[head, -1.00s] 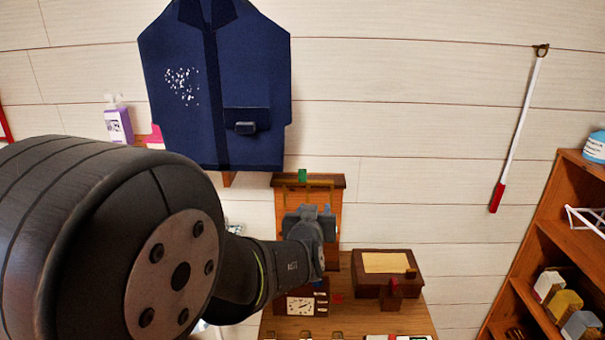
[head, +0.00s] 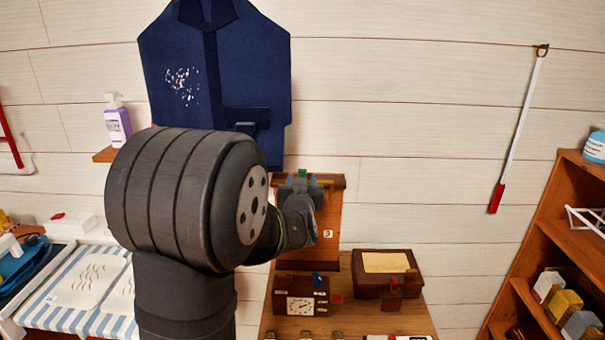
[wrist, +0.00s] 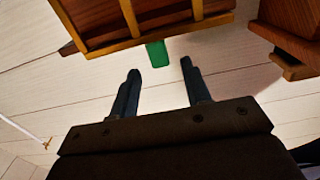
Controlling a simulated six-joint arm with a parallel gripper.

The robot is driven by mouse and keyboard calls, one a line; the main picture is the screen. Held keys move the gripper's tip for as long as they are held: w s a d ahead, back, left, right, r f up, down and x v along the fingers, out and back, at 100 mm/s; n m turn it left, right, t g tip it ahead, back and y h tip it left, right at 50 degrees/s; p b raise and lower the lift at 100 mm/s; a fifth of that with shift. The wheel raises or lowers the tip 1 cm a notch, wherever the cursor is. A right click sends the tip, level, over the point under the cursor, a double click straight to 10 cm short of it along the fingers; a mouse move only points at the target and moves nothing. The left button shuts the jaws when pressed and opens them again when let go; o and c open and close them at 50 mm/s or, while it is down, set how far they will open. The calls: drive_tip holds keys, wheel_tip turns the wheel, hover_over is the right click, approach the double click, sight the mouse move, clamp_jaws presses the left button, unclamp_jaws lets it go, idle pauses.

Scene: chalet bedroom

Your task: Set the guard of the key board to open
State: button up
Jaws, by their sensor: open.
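The key board (head: 328,250) is an upright brown wooden panel on the wall with a small number label. A bright green tab (head: 303,173) stands at its top edge. In the wrist view the green tab (wrist: 157,53) sticks out from a lighter wooden frame with bars (wrist: 147,36), which looks like the guard. My gripper (head: 303,183) is open at the top of the board and partly covers it. In the wrist view my gripper's fingertips (wrist: 160,66) are apart with the tab roughly between and just beyond them. I cannot tell whether they touch it.
A blue garment (head: 211,90) hangs left of the board. Below are a clock box (head: 300,296) and a brown box with a pale top (head: 386,263). A shelf (head: 562,225) stands at right. The wall between board and shelf is mostly clear, with a thin white pole (head: 520,120).

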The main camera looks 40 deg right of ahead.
sight(303, 174)
drive_tip(key=shift+x, duration=2.65)
clamp_jaws()
